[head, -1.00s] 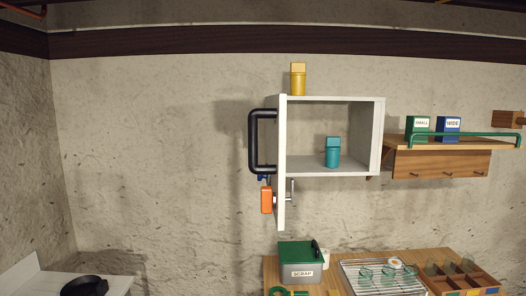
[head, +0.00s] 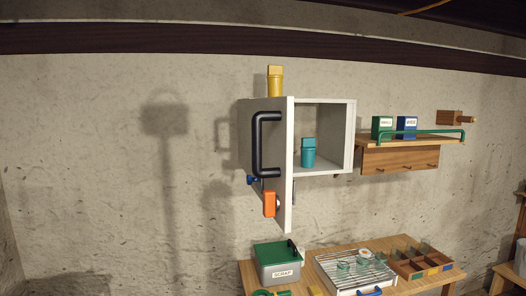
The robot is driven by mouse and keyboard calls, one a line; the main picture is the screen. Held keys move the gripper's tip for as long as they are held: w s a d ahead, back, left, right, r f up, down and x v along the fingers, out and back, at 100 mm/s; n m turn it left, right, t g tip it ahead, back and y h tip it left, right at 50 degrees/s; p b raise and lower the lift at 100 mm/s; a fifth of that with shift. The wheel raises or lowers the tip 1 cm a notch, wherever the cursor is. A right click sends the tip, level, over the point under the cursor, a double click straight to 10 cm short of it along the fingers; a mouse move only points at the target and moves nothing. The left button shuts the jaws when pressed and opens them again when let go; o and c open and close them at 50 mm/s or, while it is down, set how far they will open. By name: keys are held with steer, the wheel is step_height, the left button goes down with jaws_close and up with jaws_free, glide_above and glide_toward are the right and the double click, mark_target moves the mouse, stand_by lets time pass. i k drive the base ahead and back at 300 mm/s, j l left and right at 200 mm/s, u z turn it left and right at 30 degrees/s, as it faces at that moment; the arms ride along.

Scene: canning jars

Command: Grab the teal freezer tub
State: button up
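The teal freezer tub (head: 308,154) stands upright on the floor of a white wall cabinet (head: 322,172), in its open compartment. The cabinet's front panel with a black handle (head: 262,145) is at the left of the compartment and does not cover the tub. A yellow tub (head: 275,82) of similar shape stands on top of the cabinet. My gripper is not in view.
An orange block-like item (head: 269,204) hangs at the panel's lower part. Below, a wooden table (head: 405,243) holds a scrap bin (head: 278,266), a wire rack (head: 330,272) and a divided box (head: 432,267). A shelf (head: 410,143) with green and blue boxes is right of the cabinet.

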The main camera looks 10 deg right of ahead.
mark_target(308, 148)
steer(key=i+l+z, duration=0.1)
steer(key=i+z, duration=0.7)
steer(key=i+j, duration=0.05)
